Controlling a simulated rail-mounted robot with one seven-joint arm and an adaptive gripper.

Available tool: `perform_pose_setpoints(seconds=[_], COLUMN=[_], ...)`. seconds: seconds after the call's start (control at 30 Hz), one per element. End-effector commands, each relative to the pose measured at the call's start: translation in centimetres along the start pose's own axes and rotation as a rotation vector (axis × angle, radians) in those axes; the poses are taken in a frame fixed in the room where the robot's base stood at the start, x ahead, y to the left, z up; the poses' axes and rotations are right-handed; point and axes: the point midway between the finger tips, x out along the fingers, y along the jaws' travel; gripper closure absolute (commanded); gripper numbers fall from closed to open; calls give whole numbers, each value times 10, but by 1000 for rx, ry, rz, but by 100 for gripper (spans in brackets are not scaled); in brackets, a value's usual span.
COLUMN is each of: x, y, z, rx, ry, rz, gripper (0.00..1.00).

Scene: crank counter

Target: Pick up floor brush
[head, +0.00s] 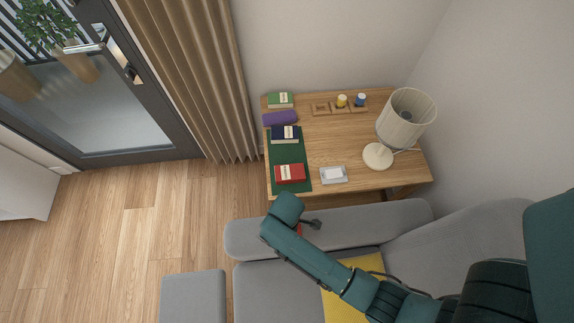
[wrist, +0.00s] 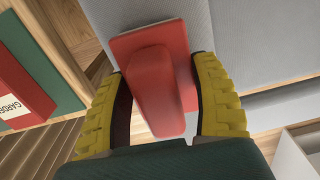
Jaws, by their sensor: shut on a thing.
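The floor brush (wrist: 160,92) is red, with a flat rectangular plate and a raised block-like grip. In the wrist view it sits between the two yellow ribbed fingers of my gripper (wrist: 157,80), which is shut on its grip. The plate extends beyond the fingertips, in front of grey sofa fabric. My fingers are mostly hidden there, and I cannot tell whether the brush touches the sofa.
A grey sofa (head: 270,290) with a yellow cushion (head: 345,306) lies under my arm. Behind it stands a wooden desk (head: 345,140) with books, a purple case (head: 280,118), a small tray (head: 333,174) and a lamp (head: 403,118). Open wood floor (head: 130,225) lies left.

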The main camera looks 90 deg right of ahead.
Motion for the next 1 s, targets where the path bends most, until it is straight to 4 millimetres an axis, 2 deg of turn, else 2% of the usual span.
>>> perform_pose_setpoints(seconds=[0.13,0.23,0.5,0.63,0.77,0.97,1.0], x=[0,-9,-71,-92,-100,-100,-100], y=[0,0,1,0,0,0,0], z=[0,0,-1,-1,0,0,0], rx=[0,0,0,0,0,0,0], ry=[0,1,3,1,0,0,0], rz=[0,1,2,1,0,0,0], gripper=[73,73,73,73,73,73,41])
